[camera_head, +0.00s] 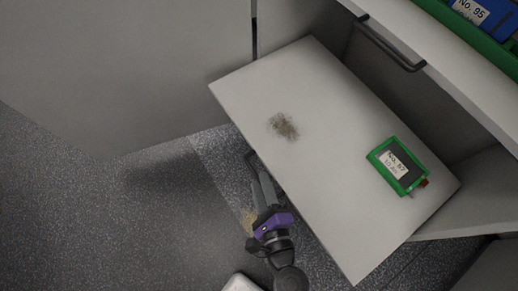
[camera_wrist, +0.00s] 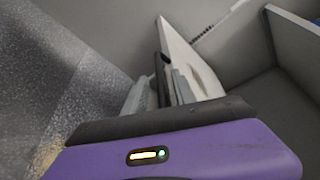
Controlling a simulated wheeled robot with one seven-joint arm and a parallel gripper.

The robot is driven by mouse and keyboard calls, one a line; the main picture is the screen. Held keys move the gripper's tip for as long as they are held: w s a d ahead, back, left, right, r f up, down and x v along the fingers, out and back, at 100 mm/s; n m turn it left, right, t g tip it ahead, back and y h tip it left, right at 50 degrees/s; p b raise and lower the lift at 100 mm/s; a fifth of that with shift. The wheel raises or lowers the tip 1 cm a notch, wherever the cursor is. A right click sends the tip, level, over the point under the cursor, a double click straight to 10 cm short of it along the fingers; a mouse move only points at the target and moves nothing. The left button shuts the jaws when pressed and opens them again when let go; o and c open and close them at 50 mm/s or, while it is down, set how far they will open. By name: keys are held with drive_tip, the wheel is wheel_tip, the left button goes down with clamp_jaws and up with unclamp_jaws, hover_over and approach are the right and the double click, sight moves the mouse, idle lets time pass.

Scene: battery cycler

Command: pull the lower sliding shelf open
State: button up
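The lower sliding shelf (camera_head: 330,150) is a pale board standing well out from the cabinet in the head view. It shows edge-on in the wrist view (camera_wrist: 190,62). Its dark bar handle (camera_head: 250,160) is on the front edge, at the left. My gripper (camera_head: 264,182) is at this handle, beside the shelf's front edge. In the wrist view, the black handle bar (camera_wrist: 160,75) lies between my two grey fingers, with little or no gap at either side. My gripper looks shut on it. The exact contact at the fingertips is partly hidden.
Speckled grey floor (camera_head: 70,200) is clear at the left.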

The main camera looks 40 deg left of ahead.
drive_tip(key=shift+v, duration=2.7)
drive_tip(key=s+d+n+t+h, duration=0.1)
drive_tip(key=s+d+n+h, duration=0.15)
drive_tip(key=d, duration=0.35)
drive_tip(key=s+d+n+t+h, duration=0.1)
drive_tip(key=d+h, duration=0.2)
drive_tip(key=d, duration=0.3)
drive_tip(key=s+d+r+n+t+h, duration=0.1)
drive_tip(key=s+d+r+n+h, duration=0.2)
drive_tip(key=d, duration=0.4)
drive_tip(key=s+d+r+n+t+h, duration=0.1)
drive_tip(key=s+d+r+n+h, duration=0.15)
drive_tip(key=d+r, duration=0.3)
drive_tip(key=d+r+n+p, duration=0.1)
drive_tip(key=r+n+p, duration=0.1)
drive_tip(key=r+p, duration=1.1)
drive_tip(key=s+d+r+n+t+h+p, duration=0.1)
drive_tip(key=d+r+n+p, duration=0.1)
drive_tip(key=r+p, duration=1.2)
wheel_tip(320, 180, up, 7)
drive_tip(key=shift+d+r+n, duration=0.25)
drive_tip(key=shift+d+n, duration=0.1)
drive_tip(key=shift+n, duration=0.25)
